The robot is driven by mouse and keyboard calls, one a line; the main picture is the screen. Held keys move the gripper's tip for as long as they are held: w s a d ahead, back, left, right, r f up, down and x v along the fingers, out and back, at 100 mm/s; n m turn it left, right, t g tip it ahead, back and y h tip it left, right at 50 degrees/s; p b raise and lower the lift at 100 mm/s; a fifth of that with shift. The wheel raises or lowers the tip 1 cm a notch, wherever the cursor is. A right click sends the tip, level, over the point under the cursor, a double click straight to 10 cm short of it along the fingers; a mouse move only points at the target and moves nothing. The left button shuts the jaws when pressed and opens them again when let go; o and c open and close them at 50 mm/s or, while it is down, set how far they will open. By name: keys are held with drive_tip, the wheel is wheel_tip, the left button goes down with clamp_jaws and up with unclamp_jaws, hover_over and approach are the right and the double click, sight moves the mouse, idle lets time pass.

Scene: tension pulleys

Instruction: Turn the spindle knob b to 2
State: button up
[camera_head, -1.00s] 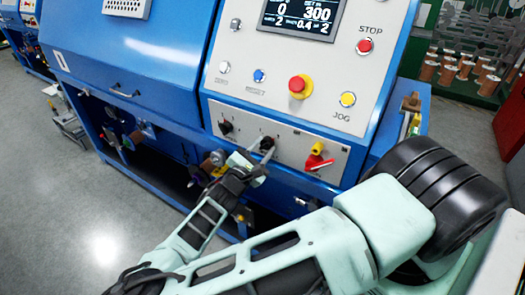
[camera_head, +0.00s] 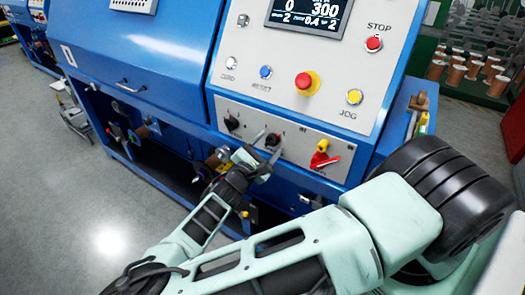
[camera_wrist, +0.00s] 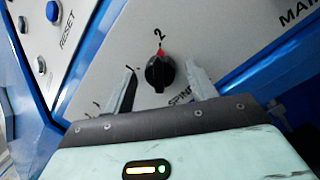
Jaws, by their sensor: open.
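The spindle knob (camera_wrist: 160,73) is black with a red pointer mark. In the wrist view its mark points at the printed 2, and part of a label starting "SPIN" shows beside it. The knob is also on the lower grey panel in the head view (camera_head: 273,139). My gripper (camera_wrist: 161,84) is open, with one finger on each side of the knob and a visible gap to each. In the head view my gripper (camera_head: 265,152) is at the panel just below the knob. The letter b is not readable on the knob.
Another black knob (camera_head: 232,123) is to the left, and a red and yellow switch (camera_head: 322,156) is to the right. Above are a red emergency button (camera_head: 305,82), a blue reset button (camera_head: 265,72) and a yellow jog button (camera_head: 354,97). Open floor (camera_head: 60,200) lies at left.

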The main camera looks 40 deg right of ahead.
drive_tip(key=b+v, duration=0.5)
drive_tip(key=v, duration=1.2)
drive_tip(key=shift+a, duration=0.2)
drive_tip(key=shift+f, duration=0.1)
drive_tip(key=s+f+m+g+y, duration=0.3)
drive_tip(key=s+m+g+y, duration=0.1)
drive_tip(key=s+g+y, duration=0.6)
drive_tip(key=s+a+r+m+t+y, duration=0.1)
drive_tip(key=s+a+r+y, duration=0.3)
drive_tip(key=r, duration=0.4)
drive_tip(key=s+a+r+m+t+y, duration=0.2)
drive_tip(key=s+a+r+y, duration=0.2)
drive_tip(key=r, duration=0.5)
drive_tip(key=shift+s+r+y, duration=0.15)
drive_tip(key=shift+s+y, duration=0.1)
drive_tip(key=shift+y, duration=0.15)
